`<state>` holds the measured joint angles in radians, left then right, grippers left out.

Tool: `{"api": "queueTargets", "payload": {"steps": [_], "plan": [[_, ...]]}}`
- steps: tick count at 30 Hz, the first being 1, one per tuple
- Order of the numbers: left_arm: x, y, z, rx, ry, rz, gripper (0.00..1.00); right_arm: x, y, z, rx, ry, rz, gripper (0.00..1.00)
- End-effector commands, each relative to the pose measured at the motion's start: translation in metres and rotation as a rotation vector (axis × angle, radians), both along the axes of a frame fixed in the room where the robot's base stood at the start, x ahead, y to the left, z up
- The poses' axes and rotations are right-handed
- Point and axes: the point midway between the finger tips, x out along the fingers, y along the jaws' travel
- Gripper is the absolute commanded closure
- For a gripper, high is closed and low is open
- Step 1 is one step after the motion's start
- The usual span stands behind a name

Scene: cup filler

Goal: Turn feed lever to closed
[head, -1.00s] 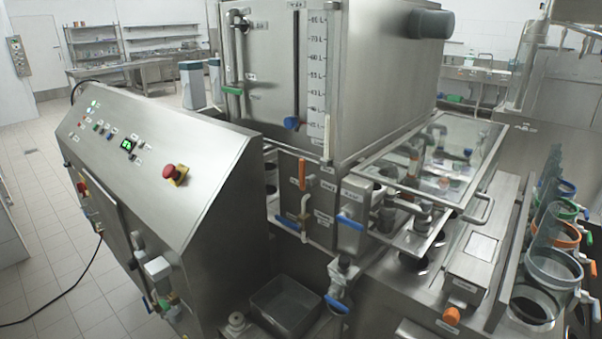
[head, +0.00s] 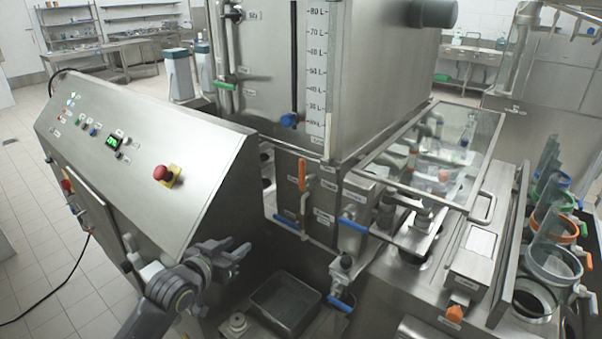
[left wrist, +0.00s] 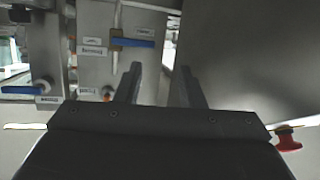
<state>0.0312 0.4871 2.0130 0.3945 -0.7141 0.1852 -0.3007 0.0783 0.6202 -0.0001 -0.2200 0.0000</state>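Several levers show on the filler, with labels too small to read, so I cannot tell which one is the feed lever. An orange lever (head: 302,174) stands upright on the pipe below the tank. Blue levers lie beside it: one at lower left (head: 286,222), one to the right (head: 353,225), one lower by the tray (head: 339,303). My left gripper (head: 232,252) is in front of the control cabinet, left of these levers and apart from them. In the left wrist view its two fingers (left wrist: 160,85) are spread and empty, with a blue lever (left wrist: 132,43) beyond. My right gripper is not visible.
The sloped control cabinet (head: 150,150) with a red emergency button (head: 162,173) stands close to my left arm. A metal tray (head: 285,305) sits below the levers. Coloured-ring cups (head: 553,262) stand at right.

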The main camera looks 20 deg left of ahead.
Motion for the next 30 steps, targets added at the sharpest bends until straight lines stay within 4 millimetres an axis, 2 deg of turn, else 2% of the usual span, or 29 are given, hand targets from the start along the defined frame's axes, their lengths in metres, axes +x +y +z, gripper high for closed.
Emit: {"api": "queueTargets", "payload": {"steps": [1, 3, 6, 9, 13, 17, 30], "plan": [[0.002, -0.012, 0.046, -0.001, -0.077, -0.047, 0.65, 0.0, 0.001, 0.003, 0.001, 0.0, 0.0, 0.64], [-0.002, -0.029, 0.094, -0.009, -0.158, -0.106, 0.65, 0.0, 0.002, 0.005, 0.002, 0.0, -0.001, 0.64], [-0.011, -0.048, 0.14, -0.018, -0.24, -0.172, 0.65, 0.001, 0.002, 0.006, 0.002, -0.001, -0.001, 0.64], [-0.018, -0.059, 0.163, -0.02, -0.283, -0.212, 0.65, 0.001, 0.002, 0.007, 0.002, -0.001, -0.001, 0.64], [-0.017, -0.064, 0.171, -0.025, -0.297, -0.224, 0.65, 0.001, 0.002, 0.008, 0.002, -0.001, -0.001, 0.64], [-0.004, -0.068, 0.172, -0.028, -0.298, -0.221, 0.65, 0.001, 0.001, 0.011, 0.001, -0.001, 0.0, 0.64], [0.072, -0.096, 0.173, -0.027, -0.295, -0.222, 0.65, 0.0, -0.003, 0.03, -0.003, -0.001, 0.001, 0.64]]}}
